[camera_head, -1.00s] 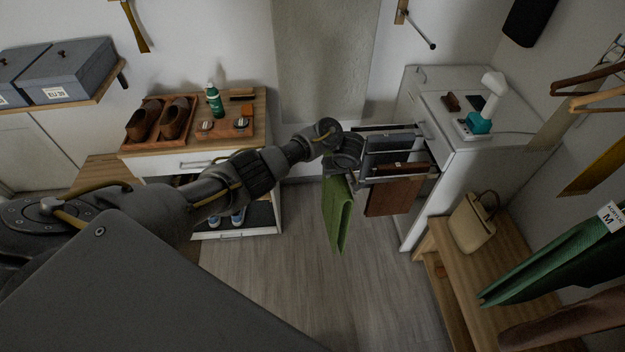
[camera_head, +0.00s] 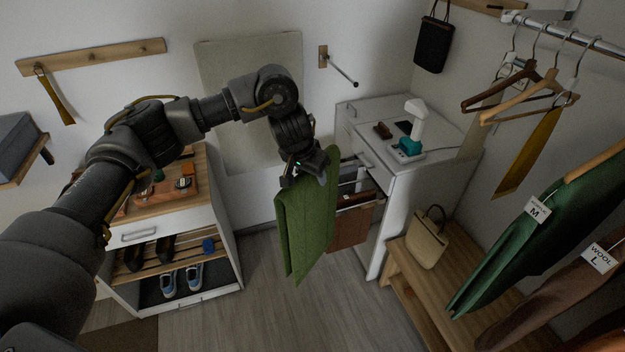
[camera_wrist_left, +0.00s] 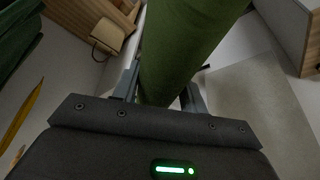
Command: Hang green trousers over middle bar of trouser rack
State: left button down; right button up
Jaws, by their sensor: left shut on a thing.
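The green trousers (camera_head: 306,222) hang folded from my left gripper (camera_head: 304,172) in the head view. My left gripper is shut on their top fold and holds them in the air. In the left wrist view the trousers (camera_wrist_left: 180,45) run away between the fingers (camera_wrist_left: 162,95). The trouser rack (camera_head: 352,196) is pulled out of the white cabinet, just right of and behind the trousers. Brown trousers (camera_head: 349,228) hang on it. The trousers and gripper hide part of the rack, so its middle bar cannot be made out. My right gripper is not in view.
The white cabinet (camera_head: 410,185) stands right of the rack, with a steamer (camera_head: 412,130) on top. A wooden bench (camera_head: 415,285) with a beige bag (camera_head: 427,240) is at the lower right. Clothes on hangers fill the right side. A shoe cabinet (camera_head: 170,225) stands left.

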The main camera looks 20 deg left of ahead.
aim_at(299, 181)
pick_arm(q)
jog(key=s+m, duration=0.1)
jog(key=s, duration=0.1)
jog(key=s+r+m, duration=0.1)
jog(key=s, duration=0.1)
jog(key=s+a+r+m+h, duration=0.1)
jog(key=shift+s+a, duration=0.1)
jog(key=shift+s, duration=0.3)
jog(key=s+a+f+m+b, duration=0.2)
jog(key=s+f+b, duration=0.4)
jog(key=f+b, duration=0.1)
jog(key=s+a+f+m+g+h+b, duration=0.1)
jog(key=s+a+f+m+b, duration=0.1)
jog(key=s+f+b, duration=0.4)
notch_tip(299, 181, down, 2)
jog(key=shift+s+a+f+b, duration=0.15)
jog(key=shift+a+f+b, duration=0.15)
jog(key=shift+b, duration=0.4)
